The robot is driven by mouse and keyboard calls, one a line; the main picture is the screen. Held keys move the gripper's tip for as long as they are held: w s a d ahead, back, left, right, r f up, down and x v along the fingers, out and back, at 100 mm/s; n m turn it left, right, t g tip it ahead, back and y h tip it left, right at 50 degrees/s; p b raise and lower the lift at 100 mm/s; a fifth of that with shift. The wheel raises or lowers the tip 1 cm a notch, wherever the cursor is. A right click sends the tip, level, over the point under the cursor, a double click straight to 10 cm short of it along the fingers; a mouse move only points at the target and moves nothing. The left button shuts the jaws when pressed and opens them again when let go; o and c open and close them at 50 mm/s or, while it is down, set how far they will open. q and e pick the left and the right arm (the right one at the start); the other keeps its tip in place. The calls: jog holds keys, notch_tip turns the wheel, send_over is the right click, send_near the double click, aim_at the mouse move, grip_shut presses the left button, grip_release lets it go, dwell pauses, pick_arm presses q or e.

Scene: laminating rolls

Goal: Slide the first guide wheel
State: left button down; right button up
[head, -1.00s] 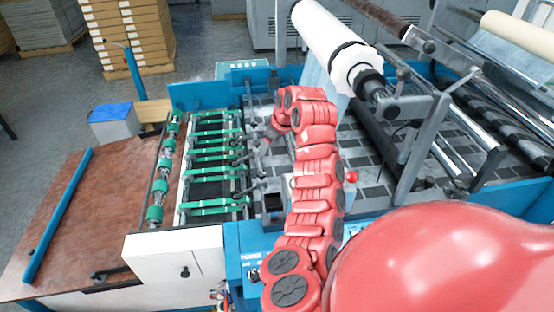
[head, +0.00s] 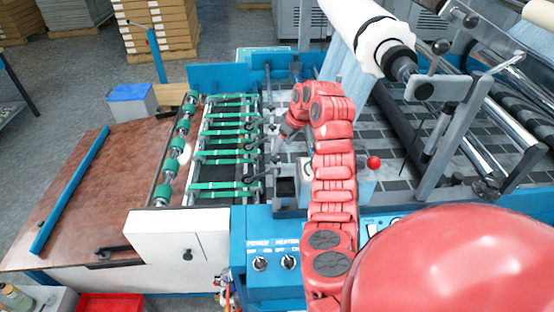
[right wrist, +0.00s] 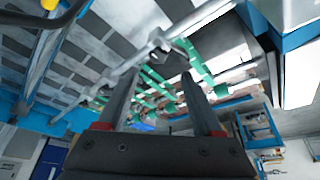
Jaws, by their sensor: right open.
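My right gripper (head: 282,136) hangs from the red arm just right of the green belts in the head view. Small dark guide wheels on short arms stand in a row at the belts' right ends; one guide wheel (head: 250,178) shows near the front. In the right wrist view my right gripper (right wrist: 160,76) is open, with two dark fingers apart and nothing clearly held between them. A metal bar (right wrist: 130,65) with a bracket crosses beyond the fingertips. Whether a finger touches a wheel cannot be told. My left gripper is not in view.
Green belts (head: 222,186) run left of the wheels. A white roll (head: 360,30) hangs above the machine at the back. A blue control box (head: 272,262) with switches is at the front. A red knob (head: 374,162) stands right of my arm. A brown table (head: 100,190) lies left.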

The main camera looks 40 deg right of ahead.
aim_at(276, 157)
jog(key=x, duration=0.1)
jog(key=b+x, duration=0.2)
jog(key=x, duration=0.1)
jog(key=shift+d+f, duration=0.15)
jog(key=shift+d, duration=0.15)
jog(key=shift+w+a+f+b, duration=0.1)
jog(key=shift+w+f+b, duration=0.1)
jog(key=shift+f+b, duration=0.1)
jog(key=shift+p+x, duration=0.65)
jog(key=shift+x, duration=0.15)
jog(key=shift+w+f, duration=0.15)
jog(key=shift+f, duration=0.15)
grip_shut()
